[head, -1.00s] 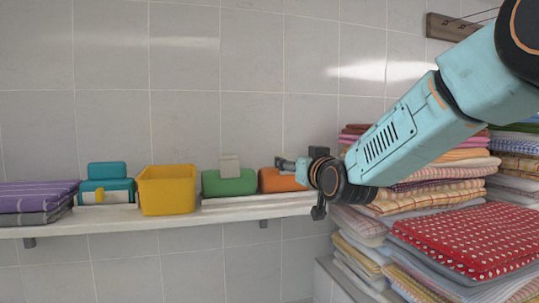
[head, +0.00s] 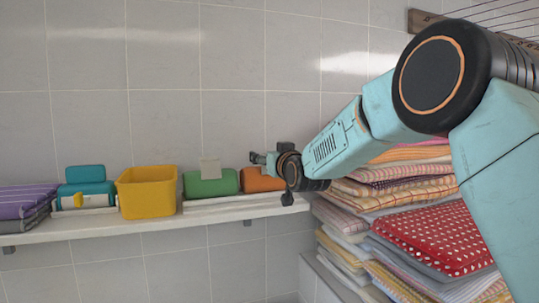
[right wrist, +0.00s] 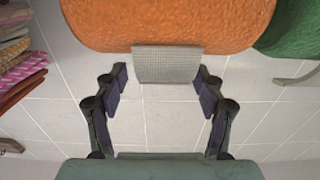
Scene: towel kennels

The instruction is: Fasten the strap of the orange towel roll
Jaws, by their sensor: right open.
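The orange towel roll (head: 257,181) lies on the wall shelf, partly hidden behind my right gripper in the head view. In the right wrist view the orange roll (right wrist: 160,22) fills the top, with its light grey strap (right wrist: 168,65) sticking out loose towards my gripper. My right gripper (right wrist: 162,82) is open; its two dark fingers stand on either side of the strap end, apart from it. It also shows in the head view (head: 257,158), small, just above the roll. My left gripper is not in view.
A green roll (head: 210,183) with a raised pale strap stands left of the orange one. Further left are a yellow bin (head: 147,192), a teal item (head: 86,185) and purple towels (head: 22,205). Stacked towels (head: 430,232) crowd the right. The wall above the shelf (head: 100,226) is clear.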

